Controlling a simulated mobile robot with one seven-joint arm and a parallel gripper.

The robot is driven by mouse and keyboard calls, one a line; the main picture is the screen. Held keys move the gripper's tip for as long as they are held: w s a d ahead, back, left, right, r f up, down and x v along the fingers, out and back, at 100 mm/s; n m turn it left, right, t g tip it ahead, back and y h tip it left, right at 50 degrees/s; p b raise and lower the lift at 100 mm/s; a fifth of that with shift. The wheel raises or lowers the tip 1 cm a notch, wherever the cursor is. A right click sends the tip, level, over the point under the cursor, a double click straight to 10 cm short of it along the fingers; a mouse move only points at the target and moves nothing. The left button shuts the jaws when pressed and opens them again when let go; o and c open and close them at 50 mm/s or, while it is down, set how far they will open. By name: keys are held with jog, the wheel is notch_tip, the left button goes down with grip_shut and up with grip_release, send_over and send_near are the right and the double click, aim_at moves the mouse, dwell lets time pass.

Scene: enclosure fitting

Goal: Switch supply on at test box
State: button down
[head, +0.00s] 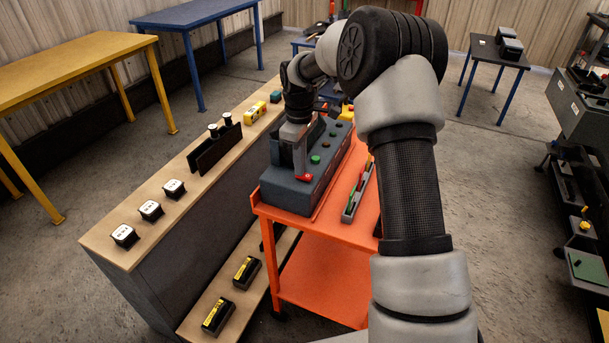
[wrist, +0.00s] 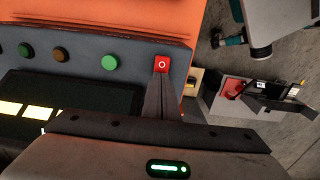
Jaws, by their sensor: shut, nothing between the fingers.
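The test box (head: 290,192) is a grey-blue case on top of the orange cart. A red switch (wrist: 162,64) with a pale ring mark sits near one end of its panel; it also shows red in the head view (head: 305,178). My gripper (wrist: 161,76) is shut and empty. Its fingertips are right at the red switch, covering its near edge in the wrist view; whether they touch it I cannot tell. A green round button (wrist: 110,63) sits beside the switch, with darker buttons (wrist: 61,54) further along the panel.
The orange cart (head: 320,283) has a narrow tray (head: 350,213) of tools beside the box. A wooden-topped bench (head: 125,252) to the left holds several white-faced sockets (head: 151,209) and a dark rack (head: 215,148).

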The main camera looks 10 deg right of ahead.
notch_tip(320, 180, up, 7)
jog(key=p, duration=0.5)
jog(key=shift+f, duration=0.1)
dwell(0.4)
jog(key=s+r+m+t+p, duration=0.1)
jog(key=s+r+m, duration=0.1)
jog(key=s+r, duration=0.6)
jog(key=s+r+m+t+p, duration=0.1)
jog(key=s+r+m, duration=0.1)
jog(key=s+r, duration=0.65)
jog(key=s+r+m+t, duration=0.1)
jog(key=s+r+m, duration=0.1)
jog(key=s, duration=0.6)
jog(key=s+r+m+t+p, duration=0.1)
jog(key=s+r+m+t, duration=0.1)
jog(key=s, duration=0.7)
jog(key=r+m, duration=0.1)
jog(key=m, duration=0.1)
jog(key=shift+s+m+t, duration=0.25)
jog(key=shift+m+t, duration=0.05)
jog(key=shift+m, duration=0.1)
jog(key=shift+r, duration=0.1)
